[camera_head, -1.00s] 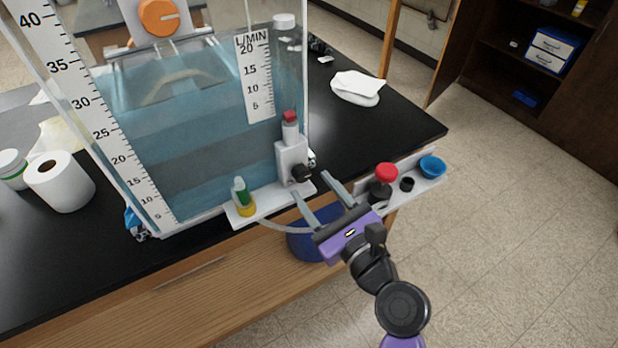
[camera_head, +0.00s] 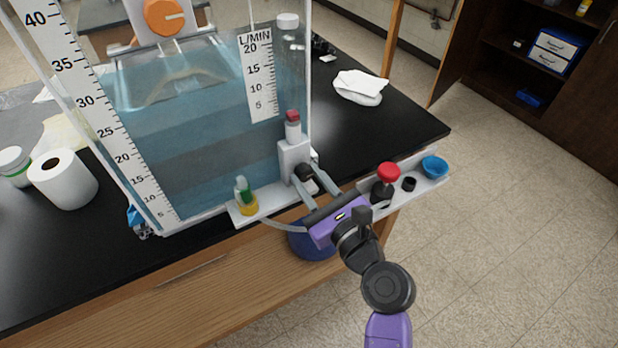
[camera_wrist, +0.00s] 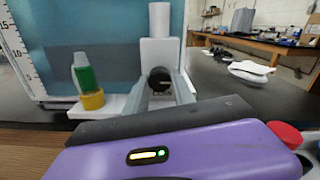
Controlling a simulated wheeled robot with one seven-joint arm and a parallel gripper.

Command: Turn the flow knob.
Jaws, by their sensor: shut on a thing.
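A black knob (camera_head: 303,171) sits on the front of a grey valve block (camera_head: 292,154) at the tank's front right corner. In the wrist view the knob (camera_wrist: 160,80) is dark and round, centred between my fingers. My gripper (camera_head: 306,174), with a purple body and grey fingers, is shut on this knob, one finger on each side. The fingertips are partly hidden by the knob and block. A larger orange knob (camera_head: 164,16) with a white mark is on the tank's upper part, away from my gripper.
The water tank (camera_head: 190,130) stands on the black bench (camera_head: 405,125). A green-and-yellow fitting (camera_head: 246,200) is left of the valve. A side shelf (camera_head: 425,184) to the right carries a red knob (camera_head: 389,173) and a blue cup (camera_head: 434,166). A paper roll (camera_head: 64,180) stands at left.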

